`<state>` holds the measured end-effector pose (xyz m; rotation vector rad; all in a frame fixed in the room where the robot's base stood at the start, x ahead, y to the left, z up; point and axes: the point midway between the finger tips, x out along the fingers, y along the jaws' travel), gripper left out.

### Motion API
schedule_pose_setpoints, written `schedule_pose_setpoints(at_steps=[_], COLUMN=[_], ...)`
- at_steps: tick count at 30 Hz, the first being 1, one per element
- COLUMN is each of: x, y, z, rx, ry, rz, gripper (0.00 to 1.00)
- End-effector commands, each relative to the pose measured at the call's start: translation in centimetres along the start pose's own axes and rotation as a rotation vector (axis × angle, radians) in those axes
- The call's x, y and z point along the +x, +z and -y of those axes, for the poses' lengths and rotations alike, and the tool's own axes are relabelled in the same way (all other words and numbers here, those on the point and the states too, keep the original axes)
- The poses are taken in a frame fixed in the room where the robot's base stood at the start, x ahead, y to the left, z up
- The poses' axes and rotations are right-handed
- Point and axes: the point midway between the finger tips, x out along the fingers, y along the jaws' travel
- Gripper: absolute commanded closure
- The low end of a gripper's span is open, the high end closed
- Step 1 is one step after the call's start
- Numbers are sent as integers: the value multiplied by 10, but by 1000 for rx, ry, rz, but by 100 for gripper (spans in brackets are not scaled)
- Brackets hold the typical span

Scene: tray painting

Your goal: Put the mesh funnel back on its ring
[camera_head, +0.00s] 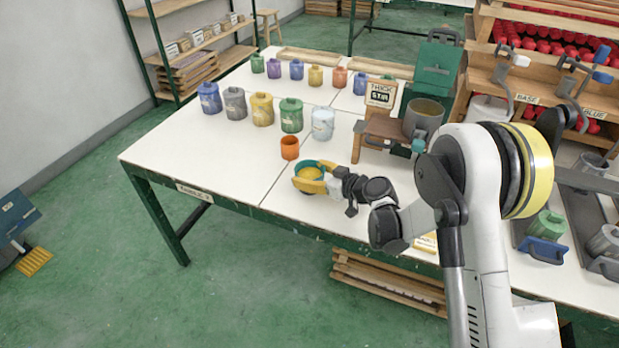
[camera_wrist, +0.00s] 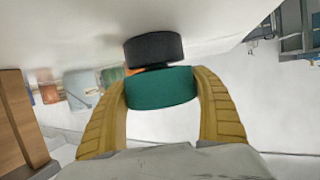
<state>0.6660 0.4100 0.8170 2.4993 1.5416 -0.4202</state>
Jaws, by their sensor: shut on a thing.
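My gripper (camera_head: 318,176) is low over the front part of the white table, its yellow fingers on either side of a round teal piece. This piece, which looks like the mesh funnel (camera_head: 303,164), has an open top in the head view. In the wrist view the teal band of the funnel (camera_wrist: 160,90) is clasped between both fingers (camera_wrist: 160,104), with a dark cylindrical part beside it. I cannot tell whether it touches the table. No ring for it can be made out clearly. A brown stand (camera_head: 385,127) with a grey pot (camera_head: 424,116) is to the right.
An orange cup (camera_head: 290,148) stands close behind the funnel. Several coloured jars, including a green one (camera_head: 291,115) and a pale blue one (camera_head: 323,123), stand farther back. A "THICK STIR" sign (camera_head: 381,94) is behind the stand. The table's left part (camera_head: 190,150) is clear.

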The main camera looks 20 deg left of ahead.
Motion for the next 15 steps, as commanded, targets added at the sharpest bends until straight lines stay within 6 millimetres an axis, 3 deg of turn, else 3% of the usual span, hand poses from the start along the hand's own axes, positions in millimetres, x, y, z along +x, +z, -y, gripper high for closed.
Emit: schedule_pose_setpoints(at_steps=[11, 12, 14, 15], x=[1, 1, 1, 1], y=[4, 4, 4, 4], z=[0, 0, 0, 0], rx=[0, 0, 0, 0], ry=[0, 0, 0, 0], rz=[0, 0, 0, 0], gripper=[62, 21, 3, 3])
